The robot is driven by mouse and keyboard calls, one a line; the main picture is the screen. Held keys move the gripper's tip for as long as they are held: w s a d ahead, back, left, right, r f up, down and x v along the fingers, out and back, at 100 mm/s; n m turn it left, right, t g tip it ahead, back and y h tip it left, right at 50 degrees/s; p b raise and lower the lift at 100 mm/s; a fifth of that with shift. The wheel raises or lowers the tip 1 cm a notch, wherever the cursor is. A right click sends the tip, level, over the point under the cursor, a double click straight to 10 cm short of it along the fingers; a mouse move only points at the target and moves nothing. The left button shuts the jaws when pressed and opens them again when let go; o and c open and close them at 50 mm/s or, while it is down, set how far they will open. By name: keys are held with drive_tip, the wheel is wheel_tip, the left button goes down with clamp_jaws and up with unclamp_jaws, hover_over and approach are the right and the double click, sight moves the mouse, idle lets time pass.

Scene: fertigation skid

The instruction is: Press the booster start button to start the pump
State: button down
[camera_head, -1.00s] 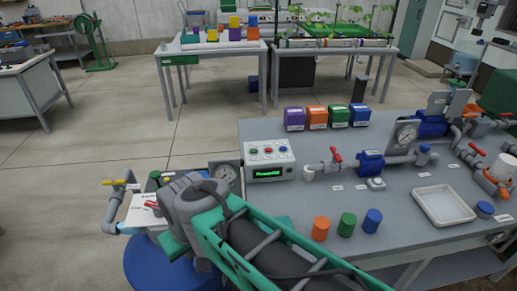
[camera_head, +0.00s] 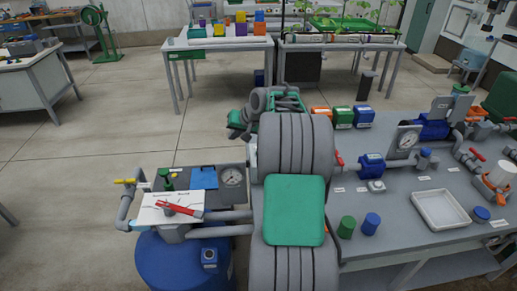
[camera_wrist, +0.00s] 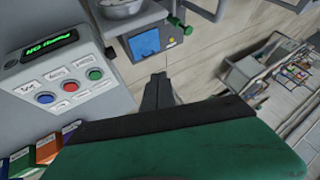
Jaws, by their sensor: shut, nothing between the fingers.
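The button box (camera_wrist: 70,60) shows at the left of the wrist view, with a lit green-text display (camera_wrist: 45,38). It carries a blue button (camera_wrist: 45,98), a red button (camera_wrist: 71,86) and a green button (camera_wrist: 96,74), each with a small label too blurred to read surely. My gripper (camera_wrist: 160,80) is shut and empty. In the wrist view its dark fingers lie to the right of the green button, apart from the box. In the head view my arm hides nearly all of the box.
A blue panel (camera_head: 204,177) and a pressure gauge (camera_head: 232,177) sit left of my arm. A white plate with a red lever (camera_head: 180,208) is nearer. Floor at left is open.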

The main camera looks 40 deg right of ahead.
drive_tip(key=d+f+m+t+p, duration=0.1)
drive_tip(key=d+m, duration=0.1)
drive_tip(key=d, duration=0.9)
drive_tip(key=shift+s+d+f, duration=0.4)
drive_tip(key=shift+f+b, duration=2.7)
drive_tip(key=shift+f, duration=1.7)
drive_tip(key=shift+f+b, duration=0.3)
drive_tip(key=shift+f, duration=0.1)
